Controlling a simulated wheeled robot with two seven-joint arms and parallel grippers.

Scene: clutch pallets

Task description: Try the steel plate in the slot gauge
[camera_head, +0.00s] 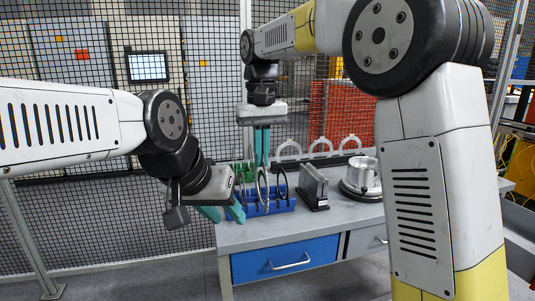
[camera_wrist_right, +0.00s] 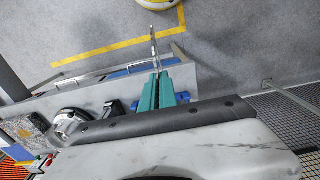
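My right gripper (camera_head: 262,163) points down over the blue rack (camera_head: 285,208) on the bench. Its teal fingers are closed on a thin steel plate (camera_head: 262,186), which shows edge-on between the fingertips in the right wrist view (camera_wrist_right: 155,50). The plate is upright, at the rack; I cannot tell whether it touches it. Other thin ring-like plates (camera_head: 279,181) stand in the rack. The grey block that appears to be the slot gauge (camera_head: 313,187) stands just right of the rack. My left gripper (camera_head: 222,213) is open and empty at the bench's left edge.
A mesh fence (camera_head: 90,215) closes off the back and left.

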